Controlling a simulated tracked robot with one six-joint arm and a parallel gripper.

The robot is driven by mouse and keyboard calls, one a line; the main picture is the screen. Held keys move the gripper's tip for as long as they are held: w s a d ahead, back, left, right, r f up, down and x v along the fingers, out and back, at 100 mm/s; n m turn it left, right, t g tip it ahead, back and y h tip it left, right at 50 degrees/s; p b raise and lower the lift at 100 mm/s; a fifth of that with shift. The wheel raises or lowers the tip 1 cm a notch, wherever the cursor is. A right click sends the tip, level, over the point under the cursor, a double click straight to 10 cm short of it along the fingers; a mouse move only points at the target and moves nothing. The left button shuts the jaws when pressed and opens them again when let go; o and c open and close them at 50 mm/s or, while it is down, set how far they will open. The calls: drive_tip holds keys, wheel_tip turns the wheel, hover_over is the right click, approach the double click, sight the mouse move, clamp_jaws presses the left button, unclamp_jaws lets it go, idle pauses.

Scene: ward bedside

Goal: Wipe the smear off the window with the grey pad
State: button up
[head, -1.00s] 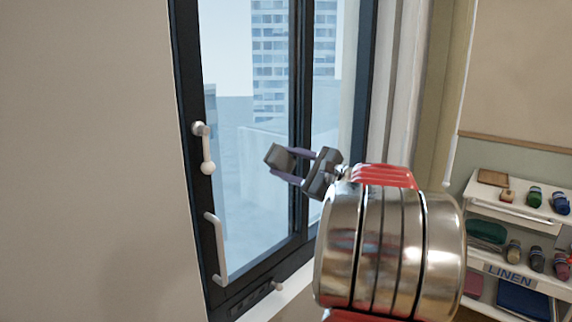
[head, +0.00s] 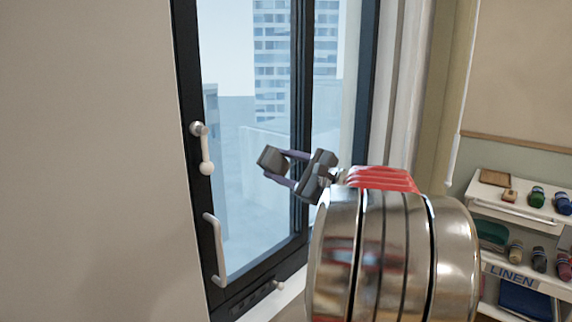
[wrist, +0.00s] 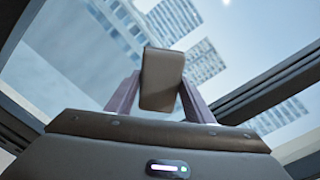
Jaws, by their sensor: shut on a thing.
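The grey pad (head: 272,158) is a small dark grey block in the head view. My gripper (head: 284,170) is shut on it, with its two purple fingers on either side. The pad also shows in the wrist view (wrist: 162,80), between the fingers. The window (head: 247,150) has a dark frame, and the pad is in front of its pane. I cannot tell whether the pad touches the glass. No smear can be made out clearly on the glass in either view.
A white window handle (head: 203,150) and a pull bar (head: 215,250) stand out at the window's left side. A pale wall (head: 90,160) fills the left. A linen cart (head: 510,207) with bottles and folded cloths stands at the right.

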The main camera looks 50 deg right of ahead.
sight(269, 169)
drive_tip(key=shift+a, duration=0.25)
drive_tip(key=shift+s+a, duration=0.15)
drive_tip(key=shift+a, duration=1.5)
drive_tip(key=shift+a, duration=1.75)
drive_tip(key=shift+a, duration=0.1)
drive_tip(key=shift+a, duration=1.6)
drive_tip(key=shift+s, duration=0.1)
